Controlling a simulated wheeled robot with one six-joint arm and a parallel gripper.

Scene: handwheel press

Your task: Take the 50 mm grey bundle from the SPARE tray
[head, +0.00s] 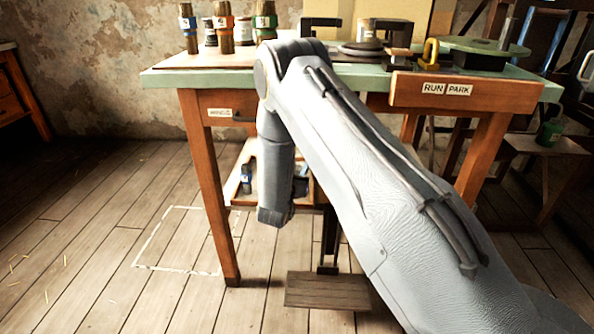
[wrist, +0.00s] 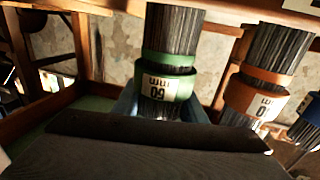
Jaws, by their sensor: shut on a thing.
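In the wrist view the picture is upside down. My gripper (wrist: 163,112) is shut around a grey bristle bundle (wrist: 174,32) with green bands, its blue fingers on either side. Its inverted label seems to read 60 mm, not 50 mm. To its right are a grey bundle with orange bands (wrist: 265,72) and, at the edge, one with a blue band (wrist: 304,134). The held bundle's end meets the wooden tray (wrist: 225,13); I cannot tell whether it is lifted. In the head view my wrist reaches below the bench, and my fingers are hidden. A blue-banded bundle (head: 246,178) stands there on a low shelf.
The green bench (head: 165,79) carries several brown bristle bundles at left. A RUN/PARK board (head: 447,90) is on its front. Its front leg (head: 212,190) stands left of my wrist, and a wooden pedal (head: 327,291) lies below.

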